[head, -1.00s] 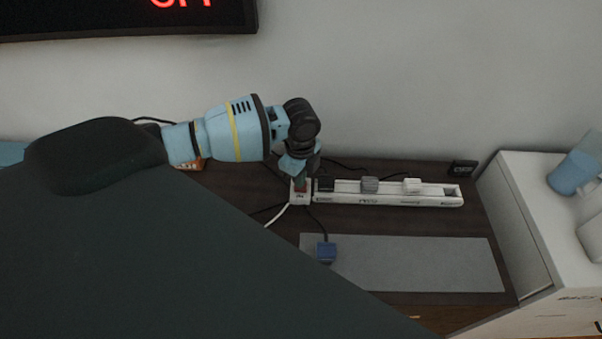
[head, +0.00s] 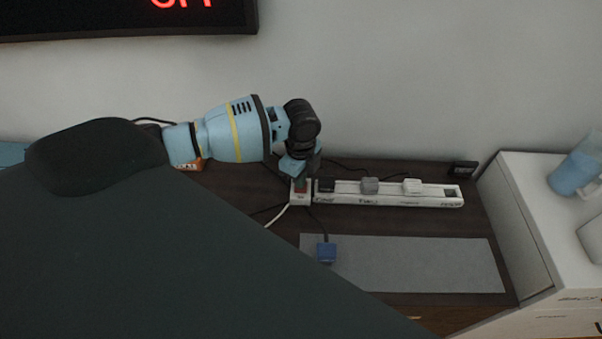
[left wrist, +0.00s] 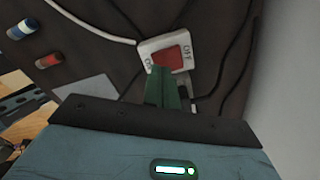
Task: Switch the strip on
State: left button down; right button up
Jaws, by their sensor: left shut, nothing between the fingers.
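The white power strip (head: 385,199) lies on the dark cabinet top in the head view, with a red rocker switch at its left end. In the left wrist view the red switch (left wrist: 172,58) shows close up in its white housing, with ON marked at the left and OFF at the right. My left gripper (head: 301,181) is shut and empty, pointing down at the switch end. In the left wrist view its green fingertips (left wrist: 162,72) overlap the near edge of the switch, towards the ON side. I cannot tell whether they touch it. My right gripper is out of view.
A black plug, a grey plug (head: 370,185) and a white plug (head: 412,186) sit in the strip. A blue plug (head: 326,253) lies on the grey mat (head: 420,265) in front. A wall display (head: 120,14) shows red letters, partly cut off. A white cabinet (head: 520,220) stands at right.

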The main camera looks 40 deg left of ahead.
pick_arm(q)
jog(key=shift+f, duration=0.4)
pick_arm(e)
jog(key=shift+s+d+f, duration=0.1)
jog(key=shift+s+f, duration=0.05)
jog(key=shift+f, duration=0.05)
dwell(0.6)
pick_arm(q)
jog(key=shift+f, duration=0.4)
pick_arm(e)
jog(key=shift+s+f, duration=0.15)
pick_arm(q)
jog(key=shift+f+b, duration=0.25)
jog(key=shift+b, duration=0.1)
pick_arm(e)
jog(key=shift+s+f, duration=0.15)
pick_arm(q)
jog(key=shift+s, duration=0.1)
jog(key=shift+r+p, duration=0.45)
jog(key=shift+r, duration=0.3)
jog(key=shift+r+p, duration=1.35)
jog(key=shift+r, duration=1.5)
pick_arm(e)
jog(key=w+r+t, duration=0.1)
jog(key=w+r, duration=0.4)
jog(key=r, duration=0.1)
pick_arm(q)
jog(key=shift+f, duration=0.1)
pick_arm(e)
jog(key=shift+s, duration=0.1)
